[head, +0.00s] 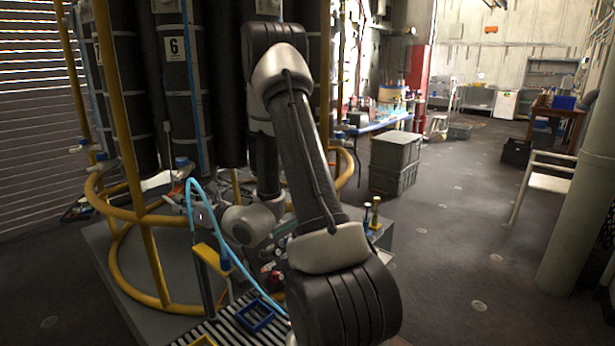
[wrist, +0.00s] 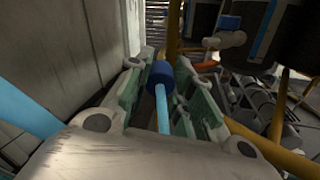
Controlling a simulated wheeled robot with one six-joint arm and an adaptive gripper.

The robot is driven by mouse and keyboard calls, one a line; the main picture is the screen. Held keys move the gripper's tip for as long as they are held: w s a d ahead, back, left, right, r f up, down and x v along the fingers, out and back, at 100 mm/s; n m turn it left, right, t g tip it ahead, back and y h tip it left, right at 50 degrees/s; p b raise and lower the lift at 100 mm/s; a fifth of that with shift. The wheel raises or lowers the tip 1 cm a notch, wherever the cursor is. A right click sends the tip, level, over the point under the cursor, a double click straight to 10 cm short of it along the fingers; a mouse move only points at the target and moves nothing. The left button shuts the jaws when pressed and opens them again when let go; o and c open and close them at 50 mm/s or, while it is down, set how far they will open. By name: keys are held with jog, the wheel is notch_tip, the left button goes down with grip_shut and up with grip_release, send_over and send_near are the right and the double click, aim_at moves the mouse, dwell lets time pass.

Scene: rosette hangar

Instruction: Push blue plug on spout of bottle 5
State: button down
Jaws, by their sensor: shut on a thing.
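In the wrist view my gripper (wrist: 159,68) has its green-padded fingers on both sides of a dark blue plug (wrist: 160,74). The plug is at the fingertips, with a light blue hose (wrist: 163,112) running back from it between the fingers. Beyond and to the right is a black bottle (wrist: 290,35) with a pale spout (wrist: 225,40) and a blue part above it. The plug is apart from this spout. In the head view the black bottle (head: 185,95) carries a number 6; no 5 is readable. The plug cannot be made out there.
A yellow tube frame (head: 150,240) rings the bottles, close to my arm. The light blue hose (head: 235,262) arcs down to a slatted surface (head: 225,328). Grey crates (head: 395,160) stand behind on the right. The floor (head: 470,220) to the right is mostly free.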

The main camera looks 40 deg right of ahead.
jog(key=s+d+h, duration=0.3)
jog(key=d, duration=0.9)
jog(key=s+d+h, duration=0.2)
jog(key=s+d, duration=0.1)
jog(key=d, duration=1)
jog(key=s+d+h, duration=0.3)
jog(key=s+d, duration=0.1)
jog(key=d, duration=0.8)
jog(key=shift+d+r+n+h, duration=0.3)
jog(key=shift+d+r, duration=0.1)
jog(key=shift+r, duration=0.05)
jog(key=shift+w, duration=0.1)
jog(key=shift+w+d, duration=0.15)
jog(key=shift+w, duration=0.75)
jog(key=shift+w+d, duration=0.2)
jog(key=shift+w, duration=0.75)
jog(key=shift+w+d, duration=0.15)
jog(key=shift+w, duration=0.75)
jog(key=shift+w+d, duration=0.1)
jog(key=shift+w, duration=0.45)
jog(key=c, duration=1.2)
grip_release()
jog(key=shift+o, duration=0.2)
jog(key=shift+s, duration=0.1)
